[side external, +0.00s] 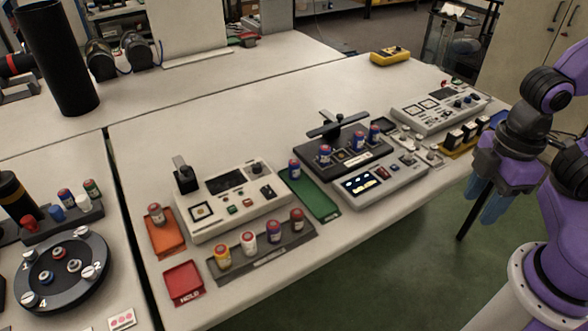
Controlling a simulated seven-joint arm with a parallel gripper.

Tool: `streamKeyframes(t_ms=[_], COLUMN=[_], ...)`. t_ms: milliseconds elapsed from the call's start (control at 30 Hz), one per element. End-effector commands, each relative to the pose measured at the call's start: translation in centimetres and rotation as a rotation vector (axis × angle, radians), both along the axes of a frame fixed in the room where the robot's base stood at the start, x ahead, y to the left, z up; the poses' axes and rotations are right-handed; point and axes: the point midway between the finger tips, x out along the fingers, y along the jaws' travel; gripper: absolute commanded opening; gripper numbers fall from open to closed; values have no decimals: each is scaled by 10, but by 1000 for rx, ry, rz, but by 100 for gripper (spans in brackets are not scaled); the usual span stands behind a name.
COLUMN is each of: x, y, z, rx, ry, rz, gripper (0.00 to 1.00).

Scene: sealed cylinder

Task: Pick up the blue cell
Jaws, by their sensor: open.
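Several cells with blue wrappers are in view, and I cannot tell which one is meant. One blue cell (294,168) stands upright at the back end of the green tray (318,198). Others stand in the black fixture, at its left (325,154), middle (358,141) and right (374,134). A blue-wrapped cell (66,198) also stands in the left rack, near a blue-capped item (56,213). My gripper (485,202) is at the right, off the table's front edge, with blue fingers pointing down. It is open and empty, well away from the cells.
A rack (262,258) holds several coloured cells. Orange (167,238) and red (184,281) trays lie at the left. Instrument boxes stand at the middle (236,203) and right (440,106). A dark crossbar (338,124) overhangs the black fixture. The back of the table is mostly clear.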

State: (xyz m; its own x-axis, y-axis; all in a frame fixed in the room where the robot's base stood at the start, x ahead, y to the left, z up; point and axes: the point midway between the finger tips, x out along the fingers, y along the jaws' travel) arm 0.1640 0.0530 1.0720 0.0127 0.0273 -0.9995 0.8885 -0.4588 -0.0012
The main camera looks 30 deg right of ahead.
Motion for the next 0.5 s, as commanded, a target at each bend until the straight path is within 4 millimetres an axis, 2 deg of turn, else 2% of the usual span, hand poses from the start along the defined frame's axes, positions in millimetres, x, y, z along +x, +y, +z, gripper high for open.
streamKeyframes(t_ms=[167, 267, 500], x=[24, 54, 139], y=[17, 37, 85], z=[4, 7, 9], rx=[-11, -23, -46], ry=[-13, -33, -96], rz=[-110, -247, -639], gripper=[48, 48, 48])
